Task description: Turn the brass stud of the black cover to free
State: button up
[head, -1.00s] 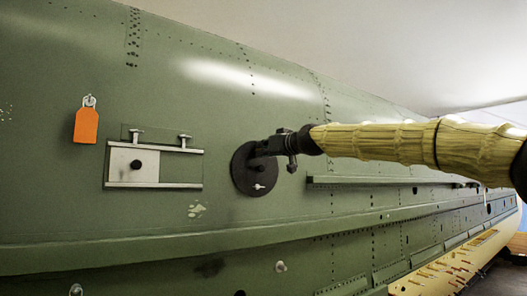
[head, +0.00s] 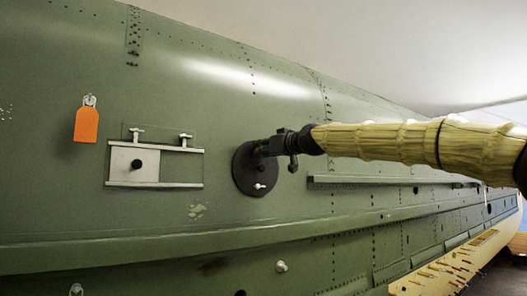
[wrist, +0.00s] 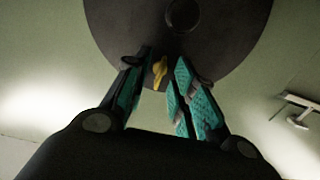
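The black cover (head: 243,172) is a round disc on the green fuselage skin. It fills the top of the wrist view (wrist: 115,30). A brass stud (wrist: 160,73) with a narrow wing shape stands near the cover's edge in the wrist view. My gripper (wrist: 163,66) has its teal-padded fingers on either side of this stud, with a visible gap, so it looks open around it. In the head view my gripper (head: 267,149) is at the cover's upper part and hides the brass stud. A pale stud (head: 260,186) shows low on the cover. A round dark knob (wrist: 183,14) is at its middle.
Left of the cover is a pale plate with rails (head: 122,165) and T-shaped handles. An orange tag (head: 86,125) hangs further left. A long ledge (head: 130,243) runs below the cover. A tray with small parts (head: 440,270) is at lower right.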

jog(key=v, duration=1.1)
jog(key=shift+s+d, duration=0.25)
jog(key=shift+d, duration=0.05)
jog(key=shift+f, duration=0.1)
jog(key=shift+f, duration=0.1)
